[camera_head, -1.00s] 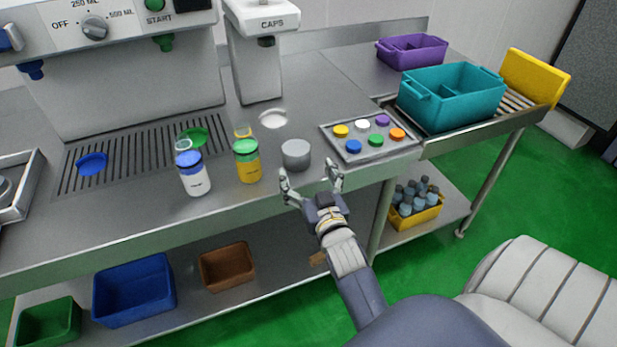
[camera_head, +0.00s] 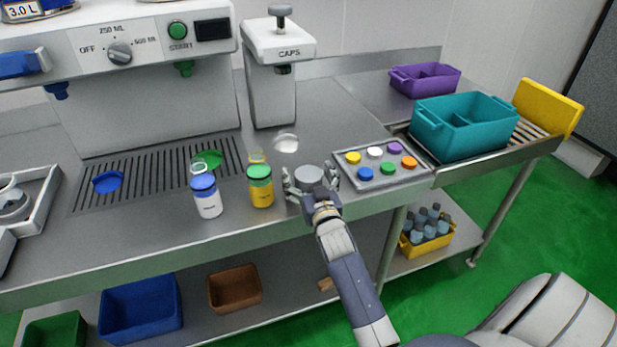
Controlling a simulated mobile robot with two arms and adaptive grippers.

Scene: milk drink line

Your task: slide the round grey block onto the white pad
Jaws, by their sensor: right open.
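The round grey block (camera_head: 309,176) stands on the steel counter near its front edge. The white pad (camera_head: 286,143) is a flat disc on the counter, behind the block and a little to its left, below the caps dispenser. My right gripper (camera_head: 310,183) is open, with one finger on each side of the block. I cannot tell whether the fingers touch it. The gripper hides the block's lower front. My left gripper is not in view.
A bottle with a green cap (camera_head: 260,187) stands close left of the gripper, and a blue-capped bottle (camera_head: 206,196) stands further left. The tray of coloured caps (camera_head: 376,184) lies close to the right. The caps dispenser (camera_head: 275,85) stands behind the pad.

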